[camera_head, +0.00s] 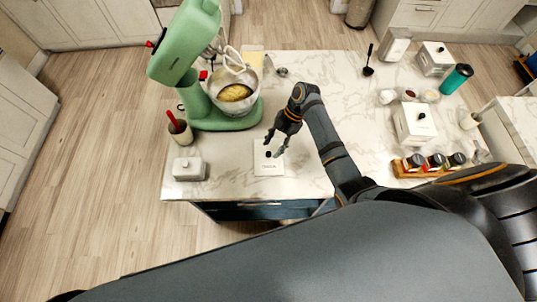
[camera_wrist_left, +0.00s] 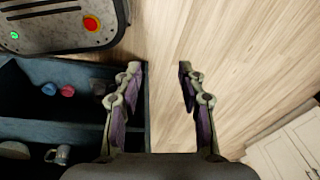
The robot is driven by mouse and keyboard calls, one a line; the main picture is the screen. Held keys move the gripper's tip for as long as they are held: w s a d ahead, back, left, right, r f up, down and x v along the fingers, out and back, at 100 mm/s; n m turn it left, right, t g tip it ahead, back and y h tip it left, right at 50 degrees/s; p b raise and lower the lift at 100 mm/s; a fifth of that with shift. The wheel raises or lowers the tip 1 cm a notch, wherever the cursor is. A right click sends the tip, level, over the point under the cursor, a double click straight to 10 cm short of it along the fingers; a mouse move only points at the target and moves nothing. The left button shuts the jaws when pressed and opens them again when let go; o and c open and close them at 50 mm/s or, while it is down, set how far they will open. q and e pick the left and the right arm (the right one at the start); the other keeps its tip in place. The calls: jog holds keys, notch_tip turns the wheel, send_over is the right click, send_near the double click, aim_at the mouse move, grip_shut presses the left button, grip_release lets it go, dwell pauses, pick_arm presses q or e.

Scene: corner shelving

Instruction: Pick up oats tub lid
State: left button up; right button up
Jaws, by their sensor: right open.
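A white square tub (camera_head: 268,168) stands near the front edge of the counter in the head view. Its lid has a small dark knob (camera_head: 268,155), and the lettering on it is too small to read. My right gripper (camera_head: 274,146) is open just above this tub, its fingers pointing down around the knob area. I cannot tell whether they touch it. Similar white tubs with dark knobs stand at the right (camera_head: 414,128) and back right (camera_head: 433,64). My left gripper (camera_wrist_left: 160,72) is open and empty in the left wrist view, over the floor.
A green mixer (camera_head: 190,50) with a metal bowl (camera_head: 250,98) stands left. A wooden rack (camera_head: 406,171) of jars is at the right. An open drawer (camera_wrist_left: 75,130) shows in the left wrist view.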

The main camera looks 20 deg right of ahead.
aim_at(269, 153)
jog(key=x, duration=0.3)
jog(key=shift+f, duration=0.1)
jog(key=c, duration=0.6)
pick_arm(q)
jog(key=shift+s+r, duration=0.35)
jog(key=shift+s, duration=0.55)
pick_arm(e)
grip_shut()
